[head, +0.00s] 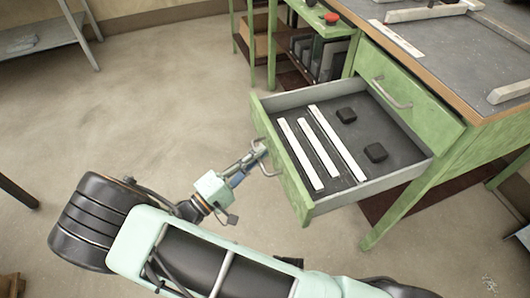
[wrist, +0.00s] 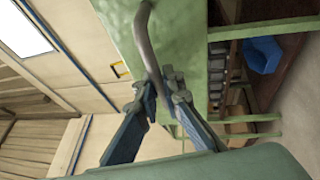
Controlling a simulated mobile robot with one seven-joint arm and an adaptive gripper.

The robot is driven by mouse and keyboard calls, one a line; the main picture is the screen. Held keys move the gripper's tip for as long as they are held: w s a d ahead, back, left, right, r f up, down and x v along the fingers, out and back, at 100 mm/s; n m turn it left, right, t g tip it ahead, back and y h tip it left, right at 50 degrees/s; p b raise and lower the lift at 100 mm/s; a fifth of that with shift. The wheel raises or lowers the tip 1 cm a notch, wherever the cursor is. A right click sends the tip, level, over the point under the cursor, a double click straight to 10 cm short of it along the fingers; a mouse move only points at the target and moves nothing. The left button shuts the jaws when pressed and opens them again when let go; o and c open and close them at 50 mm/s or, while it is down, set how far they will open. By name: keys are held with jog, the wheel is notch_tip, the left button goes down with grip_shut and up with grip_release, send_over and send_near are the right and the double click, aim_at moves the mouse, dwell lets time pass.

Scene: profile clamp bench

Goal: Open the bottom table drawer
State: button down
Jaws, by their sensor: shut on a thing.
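The bottom drawer (head: 297,187) of the green table is pulled well out, below a shut upper drawer (head: 420,105). Its front is green with a grey bar handle (head: 262,160). My gripper (head: 258,152) is at that handle, in front of the drawer. In the wrist view, my gripper's fingers (wrist: 165,88) are closed around the lower part of the handle (wrist: 147,40). Inside the drawer lie three long white bars (head: 322,147) and two small black blocks (head: 375,152).
The table top (head: 440,45) above holds pale profile pieces. A green shelf unit with dark upright items (head: 325,57) stands behind the drawer. A grey metal shelf (head: 40,38) is at the far left. The floor (head: 150,110) left of the drawer is clear.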

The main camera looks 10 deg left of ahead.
jog(key=shift+s+a, duration=0.2)
jog(key=shift+a, duration=0.05)
jog(key=c, duration=2)
grip_release()
jog(key=shift+c, duration=0.2)
jog(key=v, duration=1.2)
